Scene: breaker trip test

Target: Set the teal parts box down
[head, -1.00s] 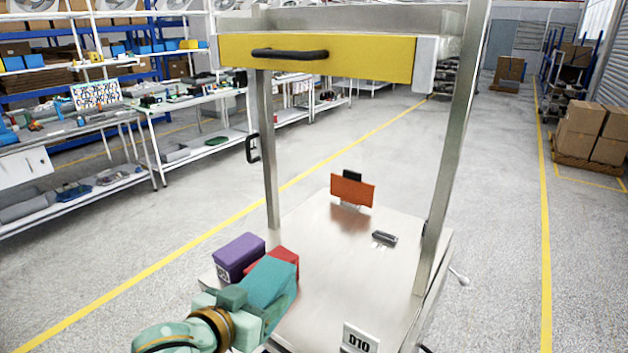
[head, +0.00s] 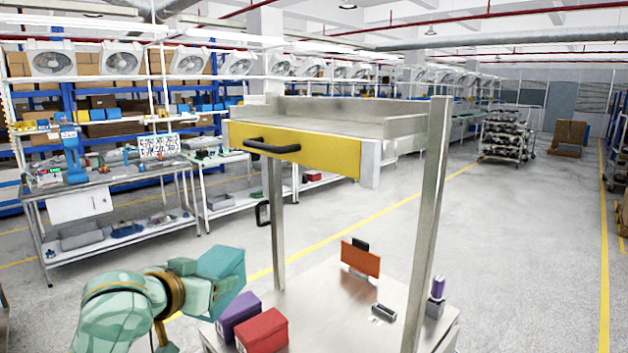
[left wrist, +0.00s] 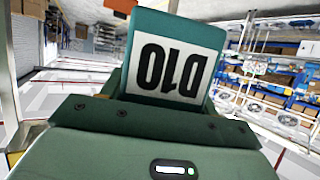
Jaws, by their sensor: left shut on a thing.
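The teal parts box (head: 220,268) is held in my left gripper (head: 222,292), which is shut on it. In the head view the box is tilted, in the air, to the left of and above the purple and red boxes. In the left wrist view the teal box (left wrist: 128,50) shows a white label reading D10, upside down in the picture, between the jaws of my left gripper (left wrist: 160,100). My right gripper is not in view.
A metal cart's lower shelf (head: 318,310) holds a purple box (head: 238,312), red box (head: 262,332), orange plate (head: 360,258), small dark device (head: 383,313) and purple bottle (head: 438,287). The yellow drawer (head: 300,153) and posts overhang it. The shelf's middle is clear.

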